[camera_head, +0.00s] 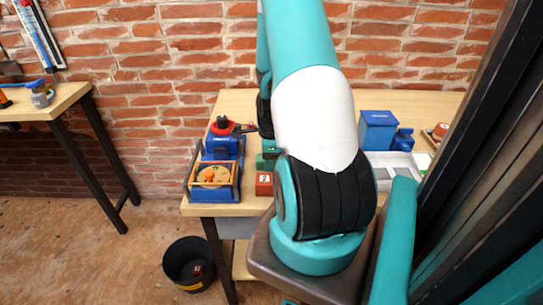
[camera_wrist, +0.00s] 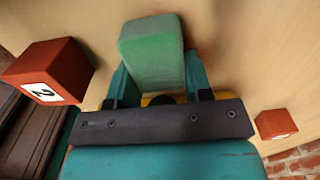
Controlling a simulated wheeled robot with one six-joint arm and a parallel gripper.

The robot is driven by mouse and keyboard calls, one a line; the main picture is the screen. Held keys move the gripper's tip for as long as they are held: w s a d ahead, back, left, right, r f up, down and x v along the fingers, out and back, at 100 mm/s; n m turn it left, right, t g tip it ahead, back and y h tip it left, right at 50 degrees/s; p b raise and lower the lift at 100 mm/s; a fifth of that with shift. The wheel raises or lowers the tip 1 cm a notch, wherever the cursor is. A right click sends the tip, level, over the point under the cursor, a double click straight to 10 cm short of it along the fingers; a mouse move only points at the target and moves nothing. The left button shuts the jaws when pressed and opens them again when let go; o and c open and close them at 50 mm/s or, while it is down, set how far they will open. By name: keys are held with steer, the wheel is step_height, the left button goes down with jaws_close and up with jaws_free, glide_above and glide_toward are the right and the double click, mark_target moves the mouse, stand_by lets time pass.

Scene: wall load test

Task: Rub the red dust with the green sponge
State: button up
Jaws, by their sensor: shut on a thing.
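The green sponge (camera_wrist: 152,45) is between the two teal fingers of my gripper (camera_wrist: 157,72) in the wrist view. The gripper is shut on it, and the sponge sticks out past the fingertips over the pale wooden surface. I cannot tell whether it touches that surface. In the head view my own arm hides most of the gripper; a bit of green shows just left of the arm. I cannot make out red dust for certain in either view.
A red block marked 2 (camera_head: 264,183) stands near the front of the wooden table (camera_head: 236,104); a red block (camera_wrist: 50,70) also shows at left in the wrist view. Another red block (camera_wrist: 275,124) is at right. A blue tray (camera_head: 213,181) and blue box (camera_head: 377,131) stand nearby. A black bin (camera_head: 188,263) is below.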

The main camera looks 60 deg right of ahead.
steer(key=shift+s+a+f, duration=0.1)
steer(key=shift+s+a, duration=0.3)
steer(key=shift+a, duration=0.4)
steer(key=shift+s+a+f, duration=0.1)
steer(key=shift+s+a, duration=0.3)
steer(key=shift+a, duration=0.4)
steer(key=shift+r, duration=0.2)
